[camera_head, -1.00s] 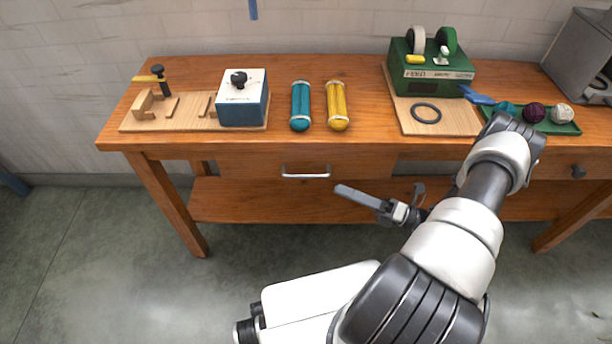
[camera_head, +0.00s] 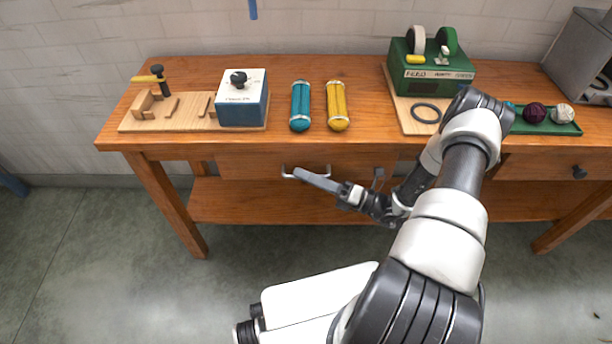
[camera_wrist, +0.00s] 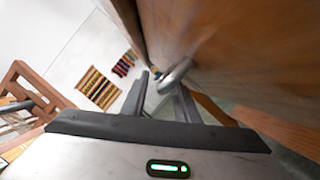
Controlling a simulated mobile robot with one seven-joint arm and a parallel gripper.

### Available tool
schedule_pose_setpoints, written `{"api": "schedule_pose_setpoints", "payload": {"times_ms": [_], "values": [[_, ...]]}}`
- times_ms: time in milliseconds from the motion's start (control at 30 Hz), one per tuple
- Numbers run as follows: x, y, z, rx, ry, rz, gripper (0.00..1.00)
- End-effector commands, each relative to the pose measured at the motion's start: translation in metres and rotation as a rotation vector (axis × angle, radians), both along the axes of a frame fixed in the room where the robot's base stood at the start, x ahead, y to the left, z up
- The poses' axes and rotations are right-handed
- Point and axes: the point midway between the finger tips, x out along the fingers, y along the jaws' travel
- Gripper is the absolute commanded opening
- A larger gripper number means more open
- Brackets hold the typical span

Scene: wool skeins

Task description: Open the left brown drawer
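The left brown drawer (camera_head: 245,167) sits under the tabletop, its front flush with the table and shut. Its silver bar handle (camera_head: 289,176) is partly covered by my gripper (camera_head: 302,175), which reaches in from the right. In the wrist view the handle (camera_wrist: 174,76) shows as a metal bar at the tips of my gripper (camera_wrist: 163,84). The two fingers stand apart, with the bar near or between the tips. I cannot tell whether they touch it.
The wooden table (camera_head: 200,66) holds a blue box (camera_head: 242,105), a teal skein (camera_head: 300,105), a yellow skein (camera_head: 337,105) and a green machine (camera_head: 430,75). Another drawer with a dark knob (camera_head: 579,172) is at the right. The floor in front is clear.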

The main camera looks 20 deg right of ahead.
Motion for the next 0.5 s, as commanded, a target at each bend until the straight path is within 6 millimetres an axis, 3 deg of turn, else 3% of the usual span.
{"api": "schedule_pose_setpoints", "payload": {"times_ms": [33,167,500], "values": [[0.0000,-0.0002,0.0000,0.000,0.000,0.000,0.20],[-0.0001,-0.0003,0.0000,0.000,0.000,0.000,0.00],[-0.0044,0.0006,0.0006,0.002,0.001,0.000,0.00]]}}
